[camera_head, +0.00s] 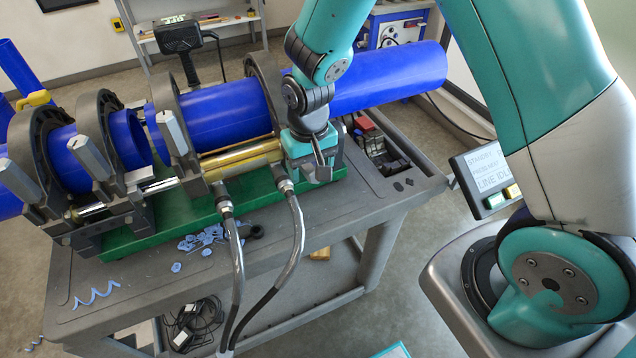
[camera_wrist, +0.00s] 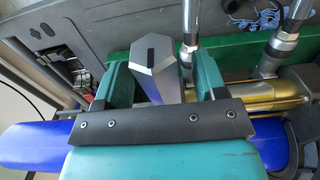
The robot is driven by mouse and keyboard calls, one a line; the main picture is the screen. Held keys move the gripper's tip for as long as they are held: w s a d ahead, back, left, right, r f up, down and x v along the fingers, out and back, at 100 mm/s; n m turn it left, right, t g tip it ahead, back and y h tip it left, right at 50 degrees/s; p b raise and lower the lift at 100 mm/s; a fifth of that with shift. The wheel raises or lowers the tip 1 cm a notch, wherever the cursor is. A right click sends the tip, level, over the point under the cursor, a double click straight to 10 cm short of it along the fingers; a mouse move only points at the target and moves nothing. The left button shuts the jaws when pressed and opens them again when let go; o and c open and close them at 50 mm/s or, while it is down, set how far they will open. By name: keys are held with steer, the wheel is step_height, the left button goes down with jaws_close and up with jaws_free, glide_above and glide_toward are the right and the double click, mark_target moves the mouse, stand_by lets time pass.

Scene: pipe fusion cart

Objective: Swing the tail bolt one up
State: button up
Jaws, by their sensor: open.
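My gripper (camera_head: 310,172) is low at the right end of the cart's clamp row, beside the rightmost grey clamp ring (camera_head: 262,70). In the wrist view my gripper (camera_wrist: 164,68) has its two green fingers apart. A grey six-sided bolt end (camera_wrist: 153,66) with a dark slot lies between the fingers, with a gap visible on its right; contact on the left is unclear. It appears to be the tail bolt, pointing outward from the clamp. In the head view my gripper mostly hides it. Similar grey bolts (camera_head: 89,157) lean at the other clamps.
A blue pipe (camera_head: 390,78) runs through the clamps. Brass cylinders (camera_head: 240,160) and two hoses (camera_head: 236,255) lie close left of my gripper. The green base (camera_head: 135,238) is below. Blue shavings (camera_head: 205,240) lie on the grey cart top (camera_head: 335,215). A dark block tray (camera_head: 382,150) is to the right.

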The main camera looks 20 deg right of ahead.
steer(key=c, duration=0.7)
steer(key=shift+w+r+p, duration=0.2)
steer(key=shift+r+p, duration=0.3)
steer(key=shift+r, duration=0.1)
steer(key=shift+w+r+p, duration=0.15)
steer(key=shift+r+p, duration=0.35)
steer(key=shift+r, duration=0.05)
steer(key=shift+c, duration=0.2)
steer(key=shift+w+r+p, duration=0.25)
steer(key=shift+r+p, duration=0.15)
steer(key=shift+r, duration=0.1)
steer(key=shift+w+r+p, duration=0.25)
steer(key=shift+r+p, duration=0.1)
steer(key=shift+r, duration=0.1)
steer(key=shift+w, duration=0.1)
steer(key=shift+r, duration=0.1)
